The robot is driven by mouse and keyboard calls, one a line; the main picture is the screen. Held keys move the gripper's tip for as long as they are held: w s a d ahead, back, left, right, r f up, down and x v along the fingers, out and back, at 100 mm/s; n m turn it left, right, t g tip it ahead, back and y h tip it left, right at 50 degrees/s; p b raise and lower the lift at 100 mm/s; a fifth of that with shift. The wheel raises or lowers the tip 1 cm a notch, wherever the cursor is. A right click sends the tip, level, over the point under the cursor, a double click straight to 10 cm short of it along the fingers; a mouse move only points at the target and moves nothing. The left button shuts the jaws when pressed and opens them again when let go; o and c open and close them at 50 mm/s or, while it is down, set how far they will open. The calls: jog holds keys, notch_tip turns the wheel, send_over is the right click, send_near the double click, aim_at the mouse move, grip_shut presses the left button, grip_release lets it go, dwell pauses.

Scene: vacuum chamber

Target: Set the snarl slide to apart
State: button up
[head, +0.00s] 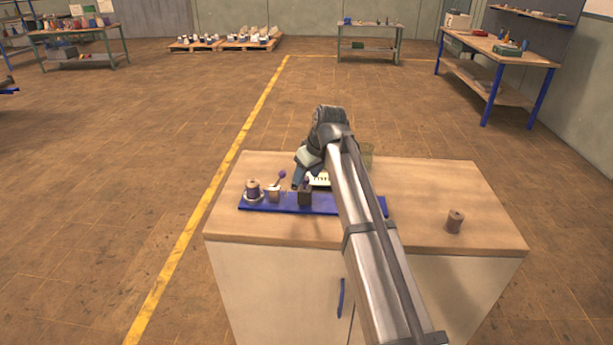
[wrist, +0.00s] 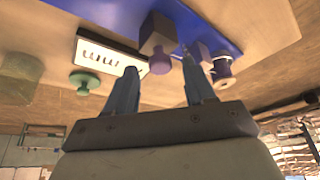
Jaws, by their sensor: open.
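A blue base plate (head: 285,203) lies on the cabinet top and carries a brown block (head: 305,197), a lever with a purple ball (head: 282,175) and a spool (head: 253,189). In the wrist view a block (wrist: 158,30) has a purple knob (wrist: 160,64). Beside it is a white plate with dark marks (wrist: 108,58) and a green knob (wrist: 85,82). I cannot tell which of these is the snarl slide. My gripper (head: 300,175) is open above the fixture; in the wrist view its fingers (wrist: 162,80) stand apart near the purple knob, apparently holding nothing. My arm hides part of the fixture.
A loose brown spool (head: 455,221) stands on the right of the cabinet top (head: 420,200), with bare wood around it. A greenish block (wrist: 22,66) is at the left in the wrist view. Workbenches (head: 497,60) and pallets (head: 222,44) stand far back.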

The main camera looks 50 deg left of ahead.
jog(key=shift+a+f, duration=0.25)
jog(key=shift+f, duration=0.35)
grip_shut()
dwell(0.4)
